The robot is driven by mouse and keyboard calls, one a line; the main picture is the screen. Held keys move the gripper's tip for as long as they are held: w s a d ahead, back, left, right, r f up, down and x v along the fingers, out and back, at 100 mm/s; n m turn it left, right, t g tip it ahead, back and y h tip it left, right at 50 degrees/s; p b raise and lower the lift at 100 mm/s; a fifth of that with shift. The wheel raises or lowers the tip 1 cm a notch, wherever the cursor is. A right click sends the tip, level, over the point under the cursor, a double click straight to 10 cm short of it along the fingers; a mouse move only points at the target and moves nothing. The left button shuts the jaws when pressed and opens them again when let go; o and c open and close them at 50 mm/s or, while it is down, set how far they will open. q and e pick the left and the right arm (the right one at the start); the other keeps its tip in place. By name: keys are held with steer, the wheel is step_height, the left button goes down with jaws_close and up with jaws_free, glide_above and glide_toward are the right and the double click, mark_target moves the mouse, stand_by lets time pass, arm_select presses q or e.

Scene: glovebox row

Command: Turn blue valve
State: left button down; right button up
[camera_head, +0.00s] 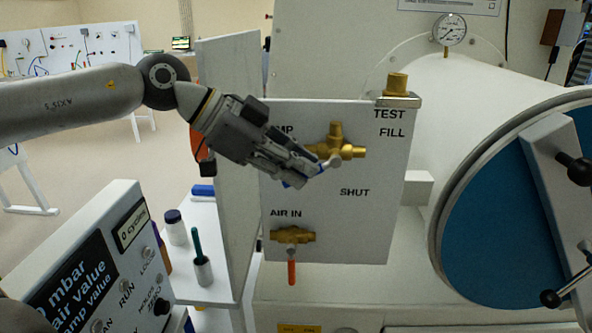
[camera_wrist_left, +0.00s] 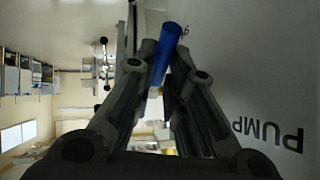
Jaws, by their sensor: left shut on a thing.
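The blue valve handle (camera_wrist_left: 165,55) sits between the fingers of my left gripper (camera_wrist_left: 160,60) in the left wrist view. In the head view a small part of the blue handle (camera_head: 287,184) shows at the fingertips of my left gripper (camera_head: 318,168), which is shut on it. The brass valve body (camera_head: 340,148) is on the white panel (camera_head: 335,225), to the right of the fingertips. The panel carries the words TEST, FILL, SHUT and AIR IN; the PUMP label is partly hidden behind the gripper. My right gripper is not in view.
A second brass valve (camera_head: 293,236) with a red handle pointing down is below, by AIR IN. A round blue door (camera_head: 500,215) with black knobs stands at the right. A control box (camera_head: 100,265) is at the lower left. Bottles stand on a white shelf.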

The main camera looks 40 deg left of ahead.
arm_select(q)
steer(key=c, duration=1.7)
jaws_free()
steer(key=shift+c, duration=0.2)
steer(key=v, duration=1.2)
